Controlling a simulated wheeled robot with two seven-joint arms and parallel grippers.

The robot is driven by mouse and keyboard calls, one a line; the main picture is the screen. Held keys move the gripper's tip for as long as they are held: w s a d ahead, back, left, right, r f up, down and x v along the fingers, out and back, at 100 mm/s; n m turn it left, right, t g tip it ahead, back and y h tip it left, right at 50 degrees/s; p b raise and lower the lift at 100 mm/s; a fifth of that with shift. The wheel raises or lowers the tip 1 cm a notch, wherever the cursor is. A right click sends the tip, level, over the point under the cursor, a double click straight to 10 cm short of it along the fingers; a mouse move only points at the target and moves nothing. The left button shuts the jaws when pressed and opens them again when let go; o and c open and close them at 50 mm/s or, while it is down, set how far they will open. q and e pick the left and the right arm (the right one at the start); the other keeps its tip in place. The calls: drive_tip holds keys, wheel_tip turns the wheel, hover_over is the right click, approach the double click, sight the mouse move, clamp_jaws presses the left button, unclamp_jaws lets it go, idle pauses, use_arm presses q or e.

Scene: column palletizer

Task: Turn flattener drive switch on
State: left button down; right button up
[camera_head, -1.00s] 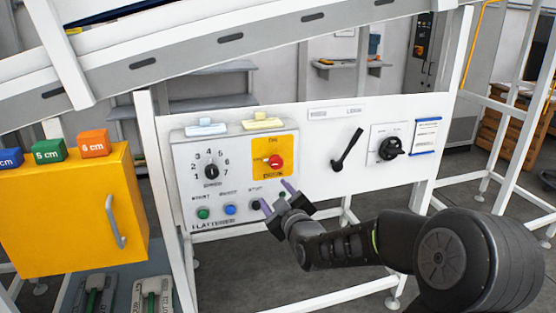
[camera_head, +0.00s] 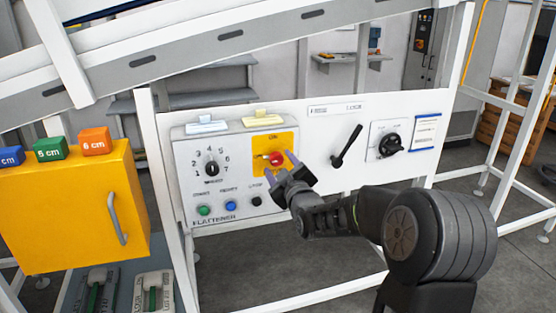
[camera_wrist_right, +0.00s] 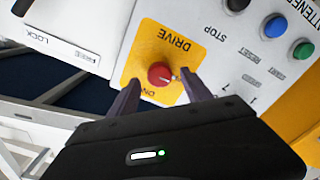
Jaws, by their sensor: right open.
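The flattener drive switch (camera_head: 275,159) is a red knob on a yellow plate (camera_head: 262,143) marked ON, on the grey flattener panel (camera_head: 186,160). My right gripper (camera_head: 282,168) is open just in front of the knob, its two purple fingers at either side of it. In the right wrist view the red knob (camera_wrist_right: 160,74) shows between the open fingertips (camera_wrist_right: 161,90), slightly beyond them, with the DRIVE label (camera_wrist_right: 172,41) above it. Contact cannot be told. My left gripper is not in view.
The panel also has a numbered dial (camera_head: 211,169) and green, blue and black buttons (camera_head: 230,206). A black lever (camera_head: 346,147) and a black rotary switch (camera_head: 390,146) sit to the right. A yellow cabinet (camera_head: 70,210) with coloured blocks stands at left.

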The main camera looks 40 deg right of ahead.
drive_tip(key=shift+x, duration=1.1)
clamp_jaws()
